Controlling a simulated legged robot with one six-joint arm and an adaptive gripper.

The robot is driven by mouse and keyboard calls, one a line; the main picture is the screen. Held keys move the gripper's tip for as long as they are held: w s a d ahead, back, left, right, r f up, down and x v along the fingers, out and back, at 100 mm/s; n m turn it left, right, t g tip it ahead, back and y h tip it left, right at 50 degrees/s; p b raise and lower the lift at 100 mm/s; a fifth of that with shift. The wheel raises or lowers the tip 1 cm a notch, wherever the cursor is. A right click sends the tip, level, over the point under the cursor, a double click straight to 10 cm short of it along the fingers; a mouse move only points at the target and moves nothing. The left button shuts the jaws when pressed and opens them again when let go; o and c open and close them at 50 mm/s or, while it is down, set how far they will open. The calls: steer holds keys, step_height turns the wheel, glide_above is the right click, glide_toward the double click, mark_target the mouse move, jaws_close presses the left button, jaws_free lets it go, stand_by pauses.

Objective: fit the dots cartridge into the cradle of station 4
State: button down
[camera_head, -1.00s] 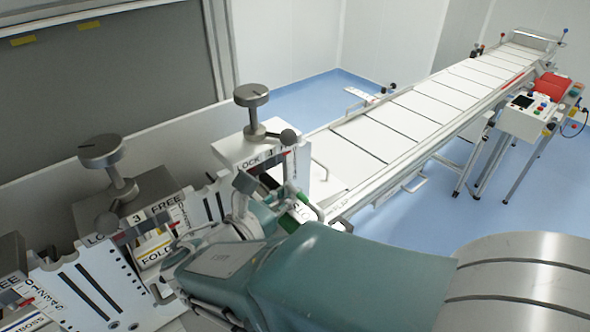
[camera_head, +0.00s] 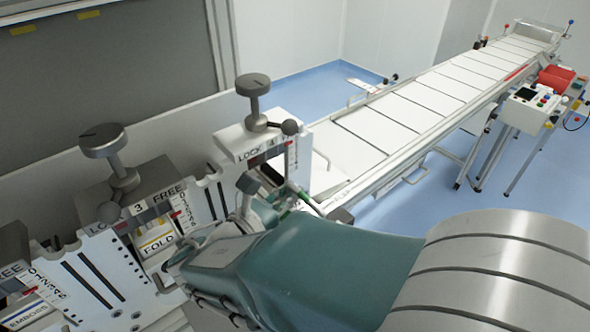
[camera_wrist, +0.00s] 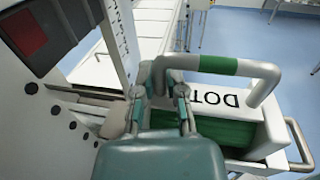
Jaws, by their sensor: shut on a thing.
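The dots cartridge (camera_wrist: 228,103) is in the wrist view, a white-topped block with a green side, lettering starting "DOT", and a grey bar handle with a green band. My gripper (camera_wrist: 160,108) is shut on the near left leg of that handle. The cartridge lies right of a white station panel (camera_wrist: 62,120); I cannot tell whether it touches it. In the head view my gripper (camera_head: 262,208) is in front of station 4 (camera_head: 250,142), which has a grey knob and a dark opening. My arm hides most of the cartridge and the lower part of the cradle there.
Station 3 (camera_head: 140,212), with its FOLD cartridge (camera_head: 157,241), stands left of station 4. An EMBOSS cartridge (camera_head: 25,313) shows at lower left. A long white conveyor (camera_head: 430,105) runs to the back right, with a control box (camera_head: 527,110) beside it. Blue floor is open at right.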

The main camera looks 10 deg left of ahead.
steer(key=shift+f, duration=0.25)
steer(key=c, duration=0.6)
jaws_free()
steer(key=shift+c, duration=0.2)
steer(key=shift+f, duration=0.1)
steer(key=shift+s+a, duration=0.1)
steer(key=v, duration=1.1)
steer(key=shift+s+a, duration=0.2)
steer(key=shift+s, duration=0.15)
